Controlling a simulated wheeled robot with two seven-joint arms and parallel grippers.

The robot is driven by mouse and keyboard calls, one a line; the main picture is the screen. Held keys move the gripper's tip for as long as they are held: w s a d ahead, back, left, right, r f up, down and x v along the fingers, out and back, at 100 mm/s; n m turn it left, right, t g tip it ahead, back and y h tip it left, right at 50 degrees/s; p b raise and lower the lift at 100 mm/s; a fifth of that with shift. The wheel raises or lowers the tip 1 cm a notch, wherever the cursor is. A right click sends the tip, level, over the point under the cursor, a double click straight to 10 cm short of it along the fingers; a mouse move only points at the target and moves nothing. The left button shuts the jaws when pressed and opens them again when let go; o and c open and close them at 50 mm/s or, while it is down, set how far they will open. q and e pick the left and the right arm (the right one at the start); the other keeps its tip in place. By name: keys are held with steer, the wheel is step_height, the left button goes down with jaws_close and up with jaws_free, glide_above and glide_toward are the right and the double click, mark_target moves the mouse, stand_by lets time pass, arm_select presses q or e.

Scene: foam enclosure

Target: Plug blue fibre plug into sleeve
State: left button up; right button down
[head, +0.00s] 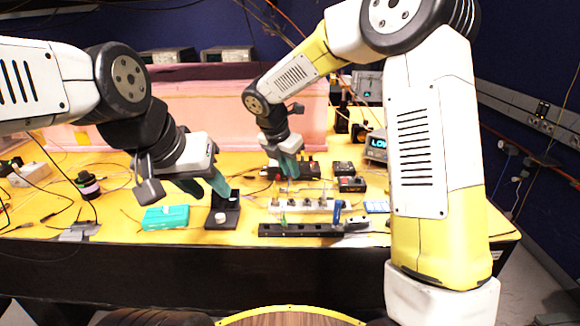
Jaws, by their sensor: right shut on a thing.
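My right gripper (289,168) points down over the middle of the table, behind a pale strip of small fittings. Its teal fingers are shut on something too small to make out. My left gripper (206,188) has its teal fingers apart, open, above and left of a black stand (224,212). A blue upright piece (338,211) stands at the right part of a long black rail (297,229). I cannot tell whether it belongs to the blue fibre plug. The sleeve cannot be made out with certainty; small fittings stand on the pale strip (318,207).
A teal box (165,217) lies left of the black stand. Small black boxes (350,184) stand right of the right gripper. Pink foam (200,105) walls the back.

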steer(key=shift+f, duration=2.5)
steer(key=shift+m, duration=0.7)
steer(key=shift+f, duration=1.3)
steer(key=c, duration=1.3)
jaws_free()
